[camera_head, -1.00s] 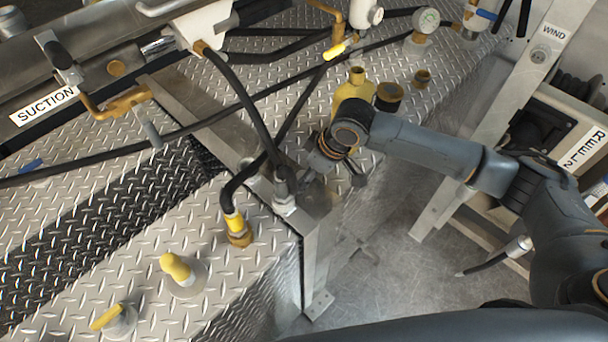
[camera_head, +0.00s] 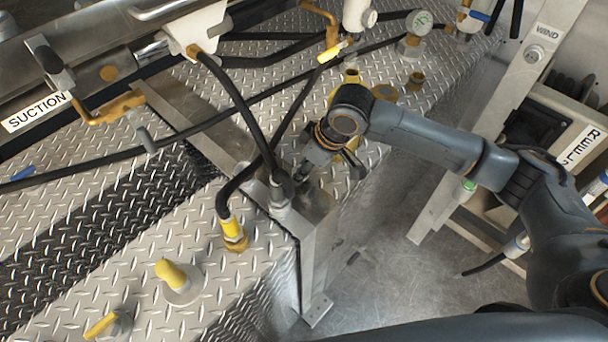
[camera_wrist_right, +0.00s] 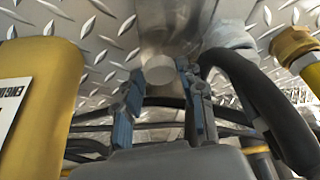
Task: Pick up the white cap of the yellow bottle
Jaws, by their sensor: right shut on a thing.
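The white cap (camera_wrist_right: 159,69) shows in the right wrist view as a small pale round piece between the fingertips of my right gripper (camera_wrist_right: 160,90), which is shut on it. The yellow bottle (camera_wrist_right: 40,95) stands large at the left of that view, with part of a white label at the edge. In the head view the bottle's yellow neck (camera_head: 351,76) shows, and the rest is mostly hidden behind my right arm. My right gripper (camera_head: 303,172) points down-left there, near the plate corner, and the cap cannot be made out. My left gripper is not in view.
A black hose (camera_head: 235,100) with a yellow-banded end (camera_head: 233,230) runs close to my right gripper. A metal post (camera_head: 318,250) stands below it. Yellow-handled valves (camera_head: 178,277) sit on the tread plate at lower left. A pressure gauge (camera_head: 419,21) stands at the back.

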